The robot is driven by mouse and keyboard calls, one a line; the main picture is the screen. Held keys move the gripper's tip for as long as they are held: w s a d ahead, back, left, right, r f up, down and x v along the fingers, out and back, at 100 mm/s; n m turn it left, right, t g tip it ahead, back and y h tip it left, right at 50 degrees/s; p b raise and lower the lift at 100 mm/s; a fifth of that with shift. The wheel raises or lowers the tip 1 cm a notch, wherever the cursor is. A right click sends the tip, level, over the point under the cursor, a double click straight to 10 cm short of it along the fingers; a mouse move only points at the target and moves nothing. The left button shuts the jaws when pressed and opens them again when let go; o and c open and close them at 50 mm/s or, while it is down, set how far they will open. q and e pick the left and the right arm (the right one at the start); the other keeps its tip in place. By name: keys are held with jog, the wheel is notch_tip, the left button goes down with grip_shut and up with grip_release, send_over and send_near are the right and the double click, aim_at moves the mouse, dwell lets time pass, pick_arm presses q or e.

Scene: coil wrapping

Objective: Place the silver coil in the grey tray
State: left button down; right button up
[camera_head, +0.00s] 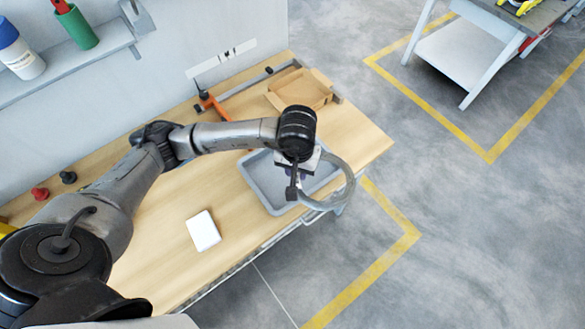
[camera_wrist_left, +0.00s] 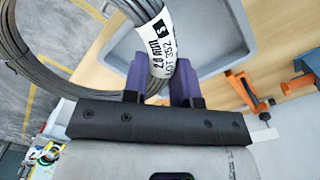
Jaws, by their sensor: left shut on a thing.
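The silver coil (camera_head: 345,187) is a ring of grey wire, held up at the right side of the grey tray (camera_head: 264,186). Part of it hangs out past the table's front edge. My left gripper (camera_head: 296,172) is shut on the coil over the tray. In the left wrist view the purple fingers (camera_wrist_left: 158,82) close around the coil (camera_wrist_left: 25,60) at its white label (camera_wrist_left: 160,45). The grey tray (camera_wrist_left: 215,35) lies behind them, with its bare floor partly in sight. My arm hides part of the tray in the head view. My right gripper is not in view.
A cardboard box (camera_head: 300,90) and an orange tool (camera_head: 212,103) lie at the table's back. A white block (camera_head: 203,231) lies left of the tray. A shelf (camera_head: 75,62) with containers is on the wall. Bare wood table (camera_head: 165,250) is free at front left.

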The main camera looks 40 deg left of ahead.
pick_arm(q)
jog(key=s+a+f+n, duration=0.2)
jog(key=s+f, duration=0.1)
send_over(262, 173)
notch_tip(262, 173, down, 8)
jog(key=shift+w+r+p, duration=0.1)
jog(key=shift+r+p, duration=0.15)
jog(key=shift+p, duration=0.15)
jog(key=shift+d+f, duration=0.1)
jog(key=shift+f, duration=1.8)
jog(key=shift+f, duration=0.15)
jog(key=shift+f, duration=0.1)
jog(key=c, duration=0.9)
grip_release()
